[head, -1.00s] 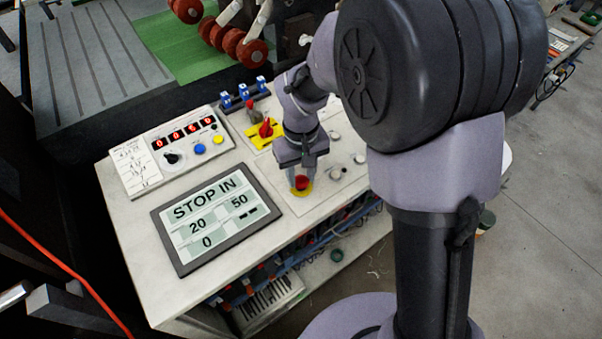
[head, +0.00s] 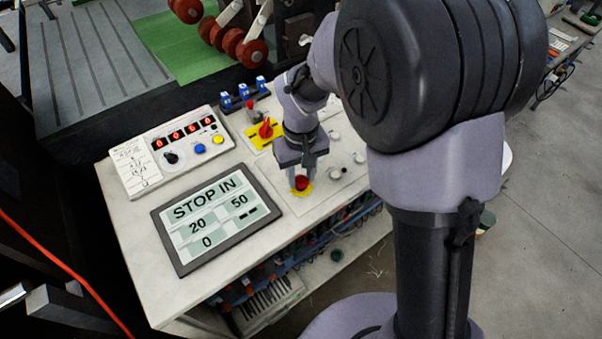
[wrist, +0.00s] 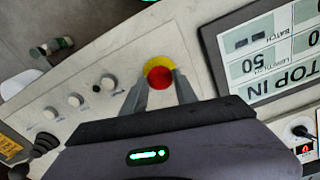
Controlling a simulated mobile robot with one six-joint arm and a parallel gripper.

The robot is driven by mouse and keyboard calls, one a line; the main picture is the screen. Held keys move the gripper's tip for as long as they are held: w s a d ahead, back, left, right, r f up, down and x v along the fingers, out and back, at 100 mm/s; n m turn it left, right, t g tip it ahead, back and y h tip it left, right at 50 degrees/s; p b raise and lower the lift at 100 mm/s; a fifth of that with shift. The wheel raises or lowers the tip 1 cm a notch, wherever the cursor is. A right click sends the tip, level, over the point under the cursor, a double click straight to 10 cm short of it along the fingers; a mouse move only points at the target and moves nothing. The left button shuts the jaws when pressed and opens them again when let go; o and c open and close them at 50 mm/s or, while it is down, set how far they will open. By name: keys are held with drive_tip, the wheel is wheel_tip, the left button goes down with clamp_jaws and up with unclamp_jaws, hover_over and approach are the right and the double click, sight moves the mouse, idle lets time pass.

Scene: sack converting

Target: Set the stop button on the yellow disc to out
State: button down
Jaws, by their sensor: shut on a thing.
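The red stop button (head: 302,182) sits on its yellow disc (head: 306,191) on the white console top. In the wrist view the red button (wrist: 160,77) shows between my fingertips, with the yellow disc (wrist: 155,62) behind it. My gripper (head: 301,180) points down over the disc and is shut on the button, one finger on each side. The display screen (head: 207,218) left of the button reads "STOP IN", with 20, 50 and 0 below.
A red switch on a yellow plate (head: 265,131) stands behind my gripper. White knobs (head: 335,173) lie to the right of the button. A counter panel (head: 180,150) with blue and yellow buttons is at the back left. The console's front edge is close to the button.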

sight(301, 180)
drive_tip(key=shift+r+p, duration=0.7)
drive_tip(key=shift+f, duration=0.15)
drive_tip(key=c, duration=0.9)
unclamp_jaws()
drive_tip(key=shift+c, duration=0.2)
wheel_tip(301, 180, up, 17)
drive_tip(key=p, duration=0.5)
drive_tip(key=shift+r, duration=0.2)
